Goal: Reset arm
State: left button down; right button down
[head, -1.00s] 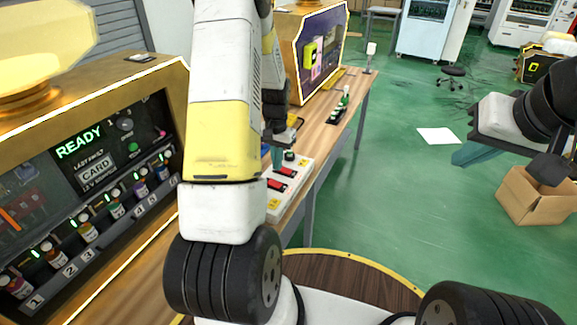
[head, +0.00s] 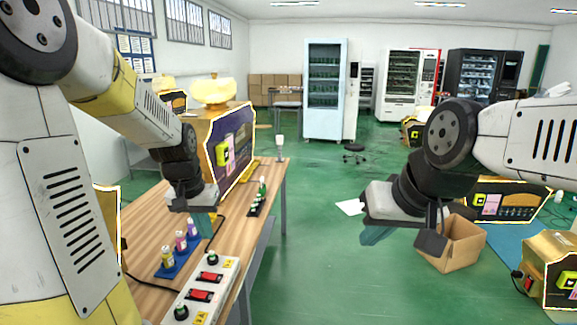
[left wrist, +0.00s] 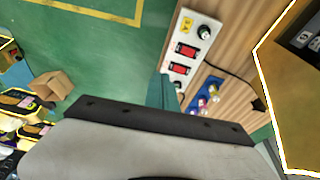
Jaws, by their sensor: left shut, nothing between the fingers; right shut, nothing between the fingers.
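My left arm comes in from the left in the head view. My left gripper (head: 202,225) hangs over the wooden table, fingers down, shut and empty, near a blue tray of small bottles. In the left wrist view the left gripper's teal finger (left wrist: 161,91) shows beside the control panel. My right gripper (head: 378,235) is shut and empty, held above the green floor at the right.
The table (head: 146,232) carries a white control panel (head: 228,267) with red switches, a blue tray (head: 178,270) and a gold-trimmed machine (head: 230,150). A cardboard box (head: 466,243) stands on the floor. Vending machines (head: 325,90) line the back. The central floor is open.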

pick_arm(q)
jog(key=s+d+r+t, duration=0.1)
jog(key=s+d+r, duration=0.2)
jog(key=s+r, duration=0.2)
jog(key=s+d+r+t+h, duration=0.1)
jog(key=s+r, duration=0.4)
jog(key=s, duration=0.6)
jog(key=shift+s+d+t, duration=0.2)
jog(key=shift+d+t, duration=0.5)
jog(key=shift+d, duration=0.45)
jog(key=shift+a+r, duration=0.1)
jog(key=shift+a, duration=0.05)
